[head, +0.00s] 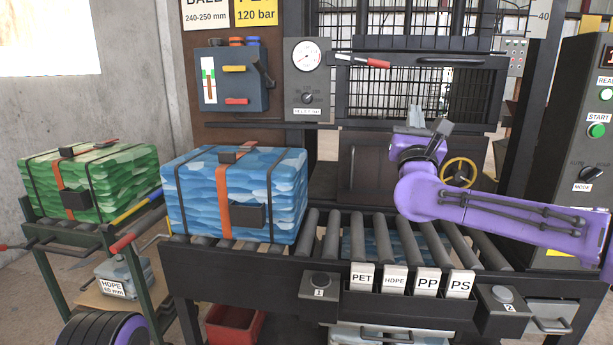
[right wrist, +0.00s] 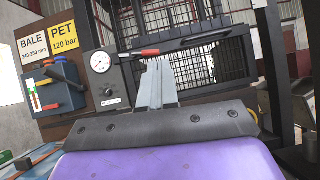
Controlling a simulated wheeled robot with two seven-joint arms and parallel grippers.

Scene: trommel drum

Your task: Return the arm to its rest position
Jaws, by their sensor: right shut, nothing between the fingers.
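My right arm comes in from the right in purple and is raised over the roller conveyor. My right gripper (head: 441,130) is at its far end, in front of the press's dark lower door. Its fingers are together and hold nothing. The right wrist view shows the shut grey fingers (right wrist: 157,84) pointing toward the press gate, with a red-handled bar (right wrist: 150,52) behind them. My left gripper is not in view.
A blue bale (head: 257,196) sits on the left of the roller conveyor (head: 270,285). A green bale (head: 117,182) rests on a cart at left. Material cards (head: 396,280) stand on the conveyor's front rail. A control cabinet (head: 562,130) stands at right.

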